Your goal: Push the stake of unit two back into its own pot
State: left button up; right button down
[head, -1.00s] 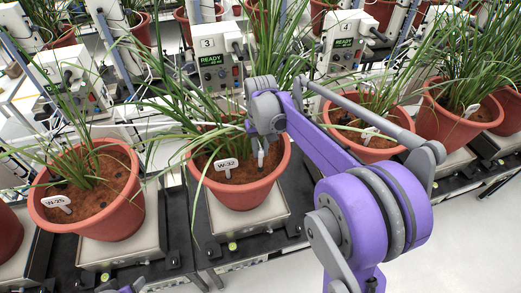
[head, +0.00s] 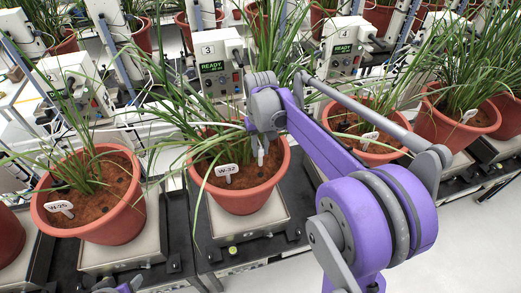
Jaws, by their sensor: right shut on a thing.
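My right gripper (head: 262,158) points down over the soil of the middle pot (head: 243,200), beside the white W-32 tag (head: 227,170). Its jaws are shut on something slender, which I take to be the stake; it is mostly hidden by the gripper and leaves. I cannot tell whether its tip touches the soil. The left pot (head: 112,227) has a tag reading about W-25 (head: 60,206).
A control box marked 3 (head: 213,72) stands behind the middle pot, and one marked 4 (head: 340,48) further right. Both read READY. Long green leaves hang around the gripper. More potted plants stand at the right, including a terracotta pot (head: 450,130).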

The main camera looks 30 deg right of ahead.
jog(key=shift+r+p, duration=0.65)
jog(key=shift+r, duration=1.3)
pick_arm(q)
jog(key=shift+w+r, duration=0.4)
jog(key=shift+r, duration=0.2)
jog(key=shift+w+r, duration=0.35)
jog(key=shift+r, duration=0.2)
jog(key=shift+s, duration=0.1)
